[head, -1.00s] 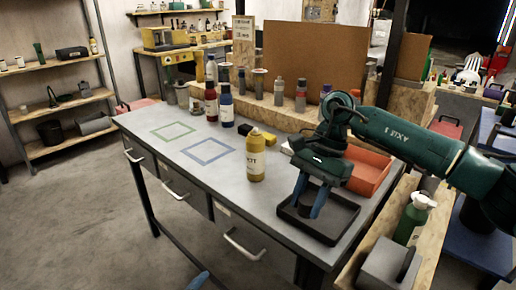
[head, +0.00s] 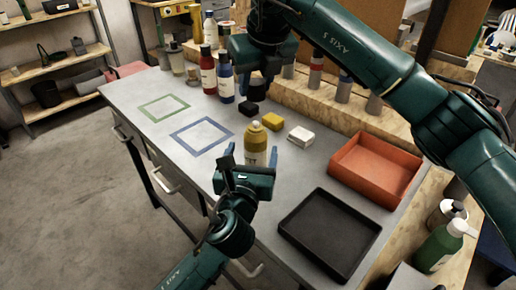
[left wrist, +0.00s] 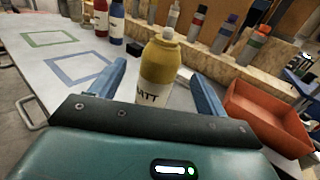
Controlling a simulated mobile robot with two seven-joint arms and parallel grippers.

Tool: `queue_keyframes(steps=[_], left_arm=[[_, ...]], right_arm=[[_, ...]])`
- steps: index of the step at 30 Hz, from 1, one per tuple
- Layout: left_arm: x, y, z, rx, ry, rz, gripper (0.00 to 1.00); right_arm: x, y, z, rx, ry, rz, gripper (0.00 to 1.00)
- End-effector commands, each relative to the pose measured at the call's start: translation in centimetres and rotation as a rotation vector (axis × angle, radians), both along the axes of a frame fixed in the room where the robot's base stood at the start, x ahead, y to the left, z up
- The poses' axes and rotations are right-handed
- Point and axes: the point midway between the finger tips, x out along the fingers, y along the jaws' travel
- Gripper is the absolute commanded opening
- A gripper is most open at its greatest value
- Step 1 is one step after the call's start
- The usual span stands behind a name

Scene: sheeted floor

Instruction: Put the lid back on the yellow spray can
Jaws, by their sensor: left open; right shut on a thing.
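The yellow spray can (head: 256,139) stands upright on the grey workbench (head: 215,165), its domed top and pale nozzle bare. It also shows in the left wrist view (left wrist: 160,68), its lower part hidden by my gripper. My left gripper (head: 252,155) is open, with one blue finger on each side of the can and visible gaps in the left wrist view (left wrist: 160,72). My right gripper (head: 257,88) is above and behind the can, shut on a small dark thing, apparently the lid (head: 258,91); its shape is hard to make out.
Black (head: 248,108), yellow (head: 272,122) and white (head: 300,136) blocks lie behind the can. Red (head: 208,75) and blue (head: 225,80) bottles stand farther back. An orange bin (head: 375,178) and black tray (head: 290,227) are to the right. The outlined squares are empty.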

Motion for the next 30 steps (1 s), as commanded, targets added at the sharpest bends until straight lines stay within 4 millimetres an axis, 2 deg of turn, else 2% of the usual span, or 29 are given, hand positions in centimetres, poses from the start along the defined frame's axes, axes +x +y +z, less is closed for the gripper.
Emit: queue_keyframes(steps=[10, 14, 20, 27, 30], left_arm=[[0.0, -0.1, 0.1, 0.011, -0.005, 0.0, 0.75], [0.0, 0.0, -0.6, 0.012, -0.002, 0.001, 0.75], [0.0, -0.1, -3.5, 0.012, 0.001, 0.001, 0.75], [0.0, -0.1, -8.4, 0.013, 0.001, 0.0, 0.75], [2.3, -0.4, -7.9, 0.009, -0.006, 0.001, 0.75]], right_arm=[[0.0, 0.1, 0.1, 0.0, 0.001, -0.013, 0.13], [0.0, 0.0, 0.1, 0.0, 0.001, -0.013, 0.13], [0.0, 0.0, 0.0, 0.0, 0.001, -0.012, 0.13], [0.0, 0.0, 0.0, 0.0, 0.001, -0.012, 0.13], [0.0, 0.0, 0.1, 0.0, 0.001, -0.012, 0.13]])
